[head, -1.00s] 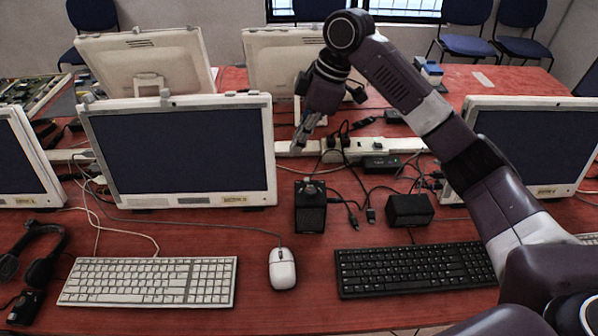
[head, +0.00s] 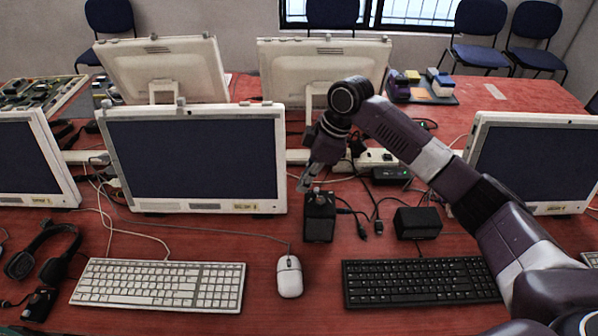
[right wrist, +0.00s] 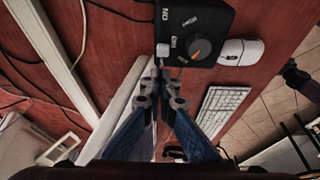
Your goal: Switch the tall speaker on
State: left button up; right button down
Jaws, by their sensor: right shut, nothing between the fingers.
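The tall speaker (head: 319,220) is a black box standing on the red table between the white monitor and the cables. In the right wrist view its black top (right wrist: 218,18) shows an orange-marked round knob (right wrist: 199,48), white lettering and a small pale piece (right wrist: 162,50) near the edge. My right gripper (head: 304,187) is shut and empty, just above the speaker's left top edge. In the right wrist view its fingertips (right wrist: 158,66) lie close to the pale piece; I cannot tell whether they touch it. My left gripper is out of view.
A shorter black box (head: 417,223) stands to the right, with loose cables (head: 362,215) between. A white mouse (head: 289,277), a white keyboard (head: 160,285) and a black keyboard (head: 420,282) lie in front. A white monitor (head: 195,160) stands close on the left.

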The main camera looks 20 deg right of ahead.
aim_at(317, 189)
jog(key=shift+s+d, duration=0.2)
jog(key=shift+d, duration=0.25)
jog(key=shift+s+d, duration=0.2)
jog(key=shift+d, duration=0.25)
jog(key=shift+a, duration=0.1)
jog(key=shift+s+d+r+p, duration=0.1)
jog(key=shift+s+d+p, duration=0.05)
jog(key=shift+d+p, duration=0.35)
jog(key=shift+s+d+r+p, duration=0.1)
jog(key=shift+d+p, duration=0.25)
jog(key=shift+p, duration=0.25)
jog(key=shift+d+f, duration=0.1)
jog(key=shift+d, duration=0.1)
jog(key=shift+f, duration=0.1)
